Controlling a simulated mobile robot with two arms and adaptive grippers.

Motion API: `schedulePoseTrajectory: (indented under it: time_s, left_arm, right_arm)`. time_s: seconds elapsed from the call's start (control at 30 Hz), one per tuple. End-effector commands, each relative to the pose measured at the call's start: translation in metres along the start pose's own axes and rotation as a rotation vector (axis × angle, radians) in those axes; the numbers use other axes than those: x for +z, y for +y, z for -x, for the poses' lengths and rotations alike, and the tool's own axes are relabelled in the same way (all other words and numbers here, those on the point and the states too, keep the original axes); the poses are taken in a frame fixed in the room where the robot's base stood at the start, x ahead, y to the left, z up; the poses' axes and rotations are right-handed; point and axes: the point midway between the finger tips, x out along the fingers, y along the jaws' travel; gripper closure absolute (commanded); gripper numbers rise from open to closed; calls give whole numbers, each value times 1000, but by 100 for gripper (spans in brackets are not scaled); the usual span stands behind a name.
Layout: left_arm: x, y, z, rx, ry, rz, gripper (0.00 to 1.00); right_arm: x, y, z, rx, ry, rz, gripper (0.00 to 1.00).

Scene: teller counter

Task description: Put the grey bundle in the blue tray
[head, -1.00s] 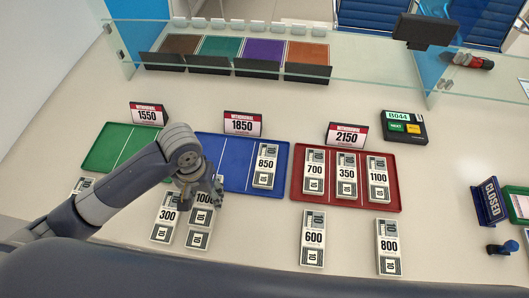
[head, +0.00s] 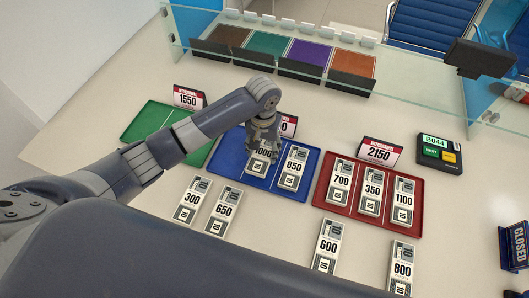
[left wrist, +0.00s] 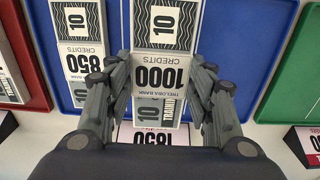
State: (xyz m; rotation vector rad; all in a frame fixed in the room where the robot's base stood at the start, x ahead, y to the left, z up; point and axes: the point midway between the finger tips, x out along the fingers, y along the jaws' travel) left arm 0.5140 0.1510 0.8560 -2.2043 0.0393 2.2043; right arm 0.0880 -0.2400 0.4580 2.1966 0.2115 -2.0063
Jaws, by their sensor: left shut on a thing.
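My left gripper (head: 262,146) is shut on the 1000 bundle (head: 258,169), a white and grey banded stack. In the left wrist view the bundle (left wrist: 162,28) lies between the two fingers. The bundle is over the left-middle part of the blue tray (head: 229,164), left of the 850 bundle (head: 292,167), with a gap between them. I cannot tell whether it touches the tray floor. The tray's blue floor (left wrist: 230,40) shows on both sides in the left wrist view. The gripper hides part of the 1850 sign (head: 288,127). My right gripper is not in view.
The green tray (head: 150,118) is empty where visible. The red tray (head: 358,213) holds the 700, 350 and 1100 bundles. The 300 (head: 192,200), 650 (head: 223,211), 600 (head: 327,246) and 800 (head: 401,267) bundles lie on the counter in front. A glass screen (head: 400,85) stands behind.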

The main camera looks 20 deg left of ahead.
Motion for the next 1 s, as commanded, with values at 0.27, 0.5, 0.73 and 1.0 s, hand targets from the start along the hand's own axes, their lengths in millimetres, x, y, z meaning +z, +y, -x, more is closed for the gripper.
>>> schedulePoseTrajectory:
  time_s: [0.27, 0.5, 0.73, 1.0]
  left_arm:
    - [-6, 1, -27, -2, -2, 1, 75]
    - [-6, 1, -36, -1, 1, -1, 75]
    - [-6, 1, -39, -1, -1, 1, 48]
    - [-6, 1, -38, -1, 0, 1, 30]
  right_arm:
    - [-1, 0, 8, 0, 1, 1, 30]
    - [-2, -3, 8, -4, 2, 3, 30]
    - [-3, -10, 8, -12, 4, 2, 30]
    - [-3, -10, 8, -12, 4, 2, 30]
